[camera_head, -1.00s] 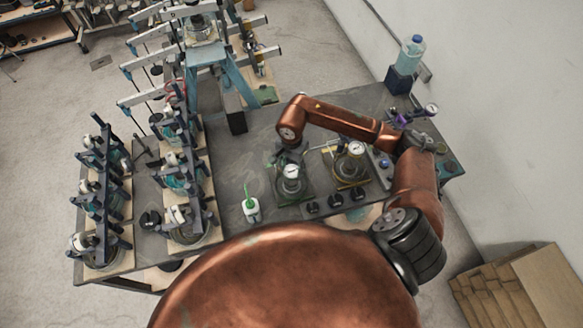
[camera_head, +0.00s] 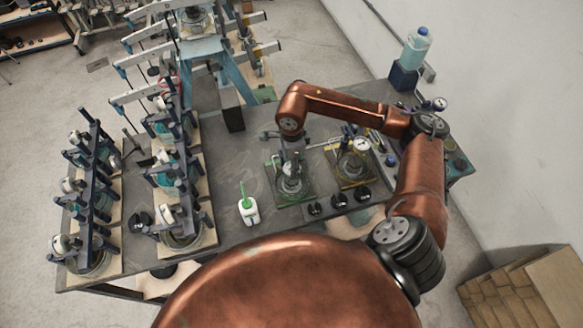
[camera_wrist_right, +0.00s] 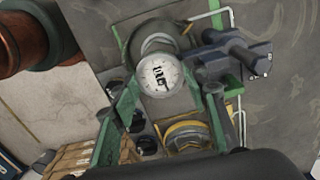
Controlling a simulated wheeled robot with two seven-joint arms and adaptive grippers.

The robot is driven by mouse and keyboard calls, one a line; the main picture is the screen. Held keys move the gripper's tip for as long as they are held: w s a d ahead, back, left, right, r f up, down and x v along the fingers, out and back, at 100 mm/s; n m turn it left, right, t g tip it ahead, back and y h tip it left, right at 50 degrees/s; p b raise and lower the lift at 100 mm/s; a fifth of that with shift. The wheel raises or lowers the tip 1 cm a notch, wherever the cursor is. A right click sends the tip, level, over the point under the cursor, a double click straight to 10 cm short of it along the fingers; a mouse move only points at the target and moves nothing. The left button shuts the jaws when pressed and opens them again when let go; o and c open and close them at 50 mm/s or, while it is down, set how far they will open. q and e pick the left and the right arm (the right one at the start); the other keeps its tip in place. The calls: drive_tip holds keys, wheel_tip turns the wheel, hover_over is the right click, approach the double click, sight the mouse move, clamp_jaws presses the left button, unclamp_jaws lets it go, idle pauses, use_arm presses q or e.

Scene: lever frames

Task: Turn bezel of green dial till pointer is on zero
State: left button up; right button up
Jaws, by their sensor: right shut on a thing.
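The green dial stands on a green-edged square base (camera_head: 297,199) near the table's middle. In the head view my right gripper (camera_head: 291,173) is straight above the dial, covering most of its face. In the right wrist view the round white dial face (camera_wrist_right: 160,73) shows in full, with dark markings at its middle. Its pointer is too small to read against the zero. Two bars flank the face there, and I cannot tell for sure whether they are my fingers or frame parts. My right gripper is shut on what appears to be the dial's bezel. My left gripper is not in view.
A yellow-edged dial unit (camera_head: 353,166) stands close to the right. Several black knobs (camera_head: 340,201) line the front. Lever frames (camera_head: 90,200) fill the table's left side.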

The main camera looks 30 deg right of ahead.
drive_tip(key=shift+m+b, duration=1.3)
drive_tip(key=shift+m, duration=1)
drive_tip(key=o, duration=1.2)
drive_tip(key=shift+c, duration=0.2)
drive_tip(key=shift+r, duration=0.3)
wheel_tip(320, 180, up, 12)
drive_tip(key=shift+f, duration=0.25)
drive_tip(key=shift+f, duration=0.1)
